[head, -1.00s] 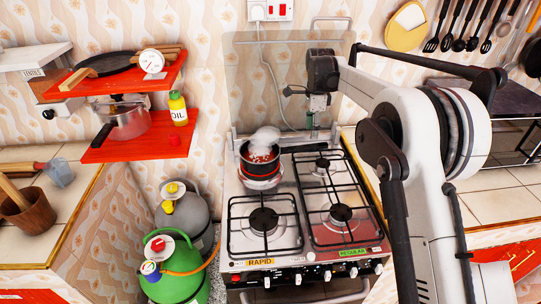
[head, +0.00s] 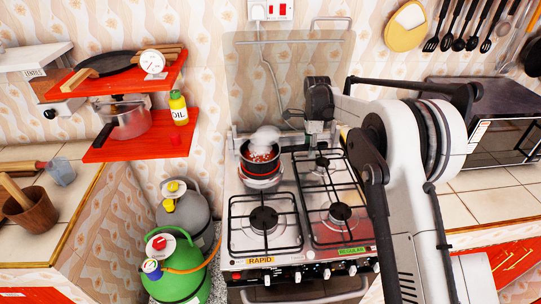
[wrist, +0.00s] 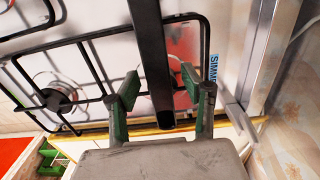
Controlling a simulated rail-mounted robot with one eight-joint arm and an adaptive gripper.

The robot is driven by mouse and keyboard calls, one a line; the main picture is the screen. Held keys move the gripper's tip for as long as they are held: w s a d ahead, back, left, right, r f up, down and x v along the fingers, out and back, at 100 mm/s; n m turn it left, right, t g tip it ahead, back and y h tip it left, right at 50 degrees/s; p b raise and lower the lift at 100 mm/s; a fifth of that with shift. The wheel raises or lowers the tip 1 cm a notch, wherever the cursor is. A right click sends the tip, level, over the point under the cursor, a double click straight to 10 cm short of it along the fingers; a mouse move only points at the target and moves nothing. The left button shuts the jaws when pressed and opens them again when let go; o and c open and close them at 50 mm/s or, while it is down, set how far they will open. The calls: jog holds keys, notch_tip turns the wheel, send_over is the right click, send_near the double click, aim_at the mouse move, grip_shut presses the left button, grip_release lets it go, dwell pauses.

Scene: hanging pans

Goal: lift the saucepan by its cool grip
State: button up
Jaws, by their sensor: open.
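The saucepan (head: 261,160) sits on the back left burner, with red food inside and pale steam above it. Its long dark handle (head: 296,149) points right, toward my gripper (head: 314,136). In the wrist view the handle (wrist: 150,50) comes down from the top edge, and its free end lies between the two green-padded fingers of my gripper (wrist: 162,98). The fingers are open, with a visible gap on each side of the handle. I cannot tell exactly how high the fingers are relative to it.
The stove (head: 300,215) has black grates and bare front burners. A clear upright lid (head: 285,75) stands behind it. Red shelves (head: 130,145) with a pressure cooker (head: 122,118) and oil bottle (head: 178,108) are at left. Gas cylinders (head: 180,265) stand beside the stove.

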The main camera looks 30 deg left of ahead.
grip_shut()
jog(key=shift+r, duration=0.15)
dwell(0.5)
